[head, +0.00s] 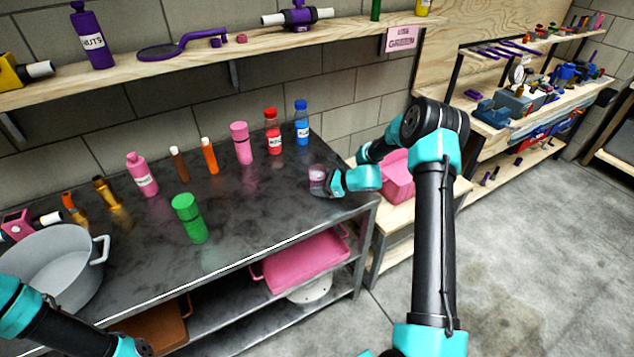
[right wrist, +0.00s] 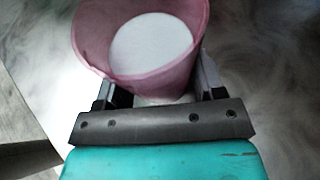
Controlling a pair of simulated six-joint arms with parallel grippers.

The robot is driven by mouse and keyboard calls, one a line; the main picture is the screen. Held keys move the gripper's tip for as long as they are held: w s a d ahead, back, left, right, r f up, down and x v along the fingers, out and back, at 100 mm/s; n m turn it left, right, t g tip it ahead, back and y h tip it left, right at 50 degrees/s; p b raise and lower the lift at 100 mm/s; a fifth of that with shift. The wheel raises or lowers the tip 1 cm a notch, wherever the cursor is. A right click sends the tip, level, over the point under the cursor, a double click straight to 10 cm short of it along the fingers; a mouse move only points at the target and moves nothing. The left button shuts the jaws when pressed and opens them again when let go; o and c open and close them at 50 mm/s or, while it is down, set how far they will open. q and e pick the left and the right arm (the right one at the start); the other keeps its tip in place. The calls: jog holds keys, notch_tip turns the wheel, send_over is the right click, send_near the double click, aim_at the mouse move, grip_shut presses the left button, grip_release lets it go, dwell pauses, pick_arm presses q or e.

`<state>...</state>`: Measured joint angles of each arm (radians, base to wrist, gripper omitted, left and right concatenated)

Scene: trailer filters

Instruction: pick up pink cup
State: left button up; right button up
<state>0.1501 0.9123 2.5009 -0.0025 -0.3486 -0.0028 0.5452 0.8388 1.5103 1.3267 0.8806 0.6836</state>
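The pink cup (head: 317,174) is a small translucent cup near the right end of the dark metal table (head: 250,213). My right gripper (head: 325,184) is at the cup, reaching in from the right. In the right wrist view the cup (right wrist: 160,85) sits between the two fingers of my right gripper (right wrist: 165,88), its mouth towards the camera and a pale round bottom inside. Whether the fingers press on its wall cannot be told. My left arm shows at the lower left, but its gripper is out of view.
A pink bottle (head: 241,143), red bottle (head: 273,138) and blue bottle (head: 302,130) stand behind the cup. A green bottle (head: 188,218) and grey pot (head: 50,262) are to the left. A pink tray (head: 305,264) is on the lower shelf. The tabletop in front of the cup is clear.

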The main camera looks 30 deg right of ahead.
aim_at(320, 177)
jog(key=c, duration=0.5)
jog(key=shift+r, duration=0.25)
jog(key=shift+r, duration=1.4)
jog(key=shift+s+a+r, duration=0.1)
jog(key=shift+s+r, duration=0.05)
jog(key=shift+r, duration=0.05)
jog(key=shift+s+a+r, duration=0.2)
jog(key=shift+s+a, duration=1.15)
jog(key=shift+s, duration=0.85)
jog(key=shift+s+a+r, duration=0.25)
jog(key=shift+s+a, duration=1.15)
jog(key=shift+s, duration=0.75)
jog(key=shift+s+a+r, duration=0.2)
jog(key=shift+s+a, duration=1.15)
jog(key=shift+s, duration=0.85)
